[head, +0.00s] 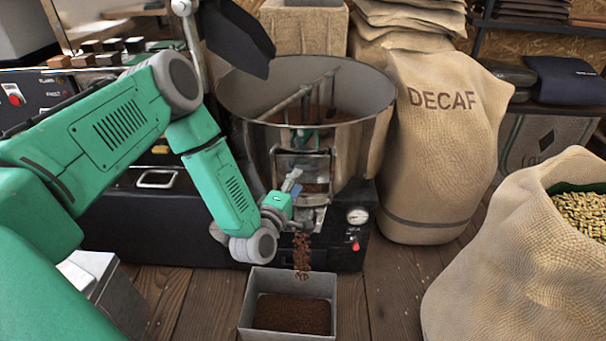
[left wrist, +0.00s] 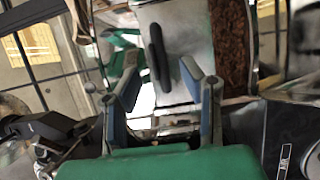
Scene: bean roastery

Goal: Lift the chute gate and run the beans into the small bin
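Brown beans (head: 302,252) fall in a stream from the metal chute (head: 312,215) on the front of the round drum. The small grey bin (head: 246,320) stands on the floor below, with a layer of brown beans (head: 292,314) inside. My left gripper (head: 292,186) is at the front of the chute. In the left wrist view its two fingers (left wrist: 160,82) are apart, with a dark upright handle (left wrist: 156,52) on a pale metal plate (left wrist: 182,30) between them. I see gaps beside the handle. My right gripper is in neither view.
The wide metal drum (head: 245,95) stands behind the chute. A DECAF sack (head: 440,150) is to its right, and an open sack of pale beans (head: 510,260) is at front right. A gauge (head: 357,215) sits beside the chute. Bare wooden floor (head: 385,295) lies right of the bin.

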